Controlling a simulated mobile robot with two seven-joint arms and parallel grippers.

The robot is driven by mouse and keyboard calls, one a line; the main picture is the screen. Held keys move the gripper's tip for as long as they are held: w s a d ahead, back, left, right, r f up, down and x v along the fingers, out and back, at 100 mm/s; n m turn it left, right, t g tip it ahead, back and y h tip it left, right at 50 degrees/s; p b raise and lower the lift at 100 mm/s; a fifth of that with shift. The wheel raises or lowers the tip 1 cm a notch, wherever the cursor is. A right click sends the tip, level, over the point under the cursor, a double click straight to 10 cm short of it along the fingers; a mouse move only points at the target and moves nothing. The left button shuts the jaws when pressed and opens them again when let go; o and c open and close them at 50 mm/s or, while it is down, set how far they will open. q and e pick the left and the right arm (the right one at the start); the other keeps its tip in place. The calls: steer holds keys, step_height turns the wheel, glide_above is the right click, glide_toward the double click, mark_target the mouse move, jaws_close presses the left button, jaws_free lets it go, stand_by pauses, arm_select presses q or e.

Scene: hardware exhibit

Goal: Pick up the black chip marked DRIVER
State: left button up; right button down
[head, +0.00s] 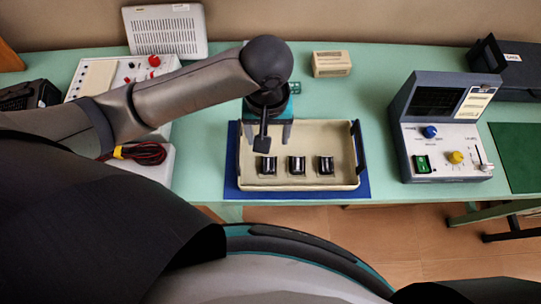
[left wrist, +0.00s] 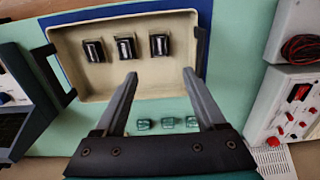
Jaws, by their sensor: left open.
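Three black chips lie in a row in a cream tray (head: 300,136): a left one (head: 268,165), a middle one (head: 297,165) and a right one (head: 326,165). The same chips show in the left wrist view, at left (left wrist: 95,51), middle (left wrist: 126,48) and right (left wrist: 159,45). Their markings are too small to read, so I cannot tell which is DRIVER. My left gripper (head: 267,132) is open and empty above the tray's back edge. Its two fingers (left wrist: 160,76) are spread and apart from the chips. My right gripper is not in view.
The tray sits on a blue mat (head: 365,187) on a green table (head: 375,75). A grey console (head: 440,135) stands right, a white panel with a red knob (head: 125,72) left. Behind are a beige block (head: 331,64) and small teal parts, clearer in the wrist view (left wrist: 167,123).

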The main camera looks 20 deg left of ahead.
arm_select(q)
steer(key=b, duration=0.2)
glide_above(268, 164)
steer(key=f, duration=0.7)
steer(key=shift+w, duration=0.2)
steer(key=shift+f, duration=0.9)
steer(key=f, duration=0.2)
steer(key=f+b, duration=0.1)
steer(key=f, duration=0.1)
steer(key=shift+s+f+b, duration=0.2)
steer(key=shift+f+b, duration=0.05)
steer(key=shift+b, duration=0.05)
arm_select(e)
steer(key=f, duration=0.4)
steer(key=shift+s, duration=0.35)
arm_select(q)
jaws_close()
